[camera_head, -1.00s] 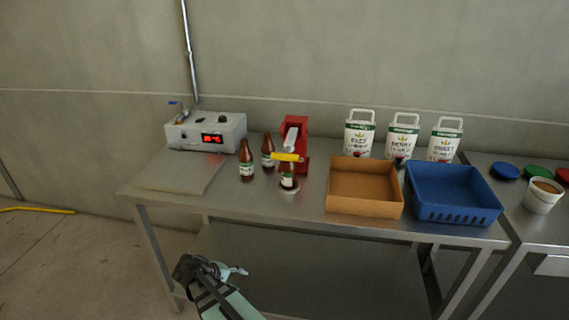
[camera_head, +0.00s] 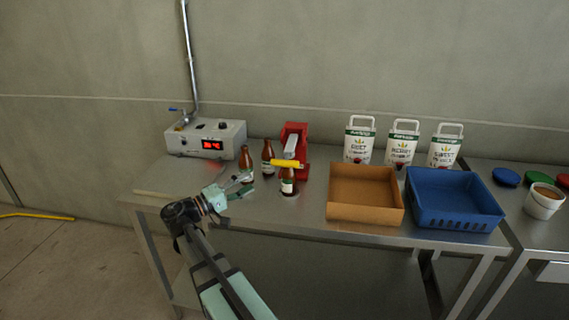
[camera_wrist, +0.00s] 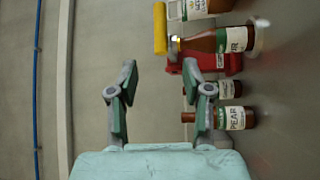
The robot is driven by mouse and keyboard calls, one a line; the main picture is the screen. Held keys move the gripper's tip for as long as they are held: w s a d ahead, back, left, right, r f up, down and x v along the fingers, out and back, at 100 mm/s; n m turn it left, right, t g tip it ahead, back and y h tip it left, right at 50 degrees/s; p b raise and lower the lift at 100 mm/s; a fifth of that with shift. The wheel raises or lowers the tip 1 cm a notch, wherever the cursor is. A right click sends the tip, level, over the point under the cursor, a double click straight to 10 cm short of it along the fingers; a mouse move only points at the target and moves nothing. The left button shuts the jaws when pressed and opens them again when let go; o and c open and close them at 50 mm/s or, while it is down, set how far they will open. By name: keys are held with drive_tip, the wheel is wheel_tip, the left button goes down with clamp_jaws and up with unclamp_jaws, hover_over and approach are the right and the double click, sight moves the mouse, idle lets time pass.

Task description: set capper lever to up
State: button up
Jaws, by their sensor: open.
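The red capper (camera_head: 301,143) stands on the steel table, and it also shows turned sideways in the wrist view (camera_wrist: 232,64). Its grey lever (camera_head: 290,146) slopes down toward the front and ends in a yellow handle (camera_head: 285,163). The handle sits low, at the top of a brown bottle (camera_head: 288,182). In the wrist view the yellow handle (camera_wrist: 160,28) is near the top, beyond my fingers. My gripper (camera_head: 247,185) is open and empty, left of the capper and apart from it. Its open fingers show in the wrist view (camera_wrist: 160,78).
Two more brown bottles (camera_head: 246,163) (camera_head: 267,156) stand left of the capper, close to my gripper. A grey control box (camera_head: 205,138) is at the back left. A cardboard tray (camera_head: 364,212) and a blue crate (camera_head: 455,218) are to the right.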

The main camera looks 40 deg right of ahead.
sight(281, 165)
drive_tip(key=p+x, duration=0.3)
drive_tip(key=x, duration=1.2)
drive_tip(key=shift+s+f, duration=0.1)
drive_tip(key=shift+c, duration=0.3)
clamp_jaws()
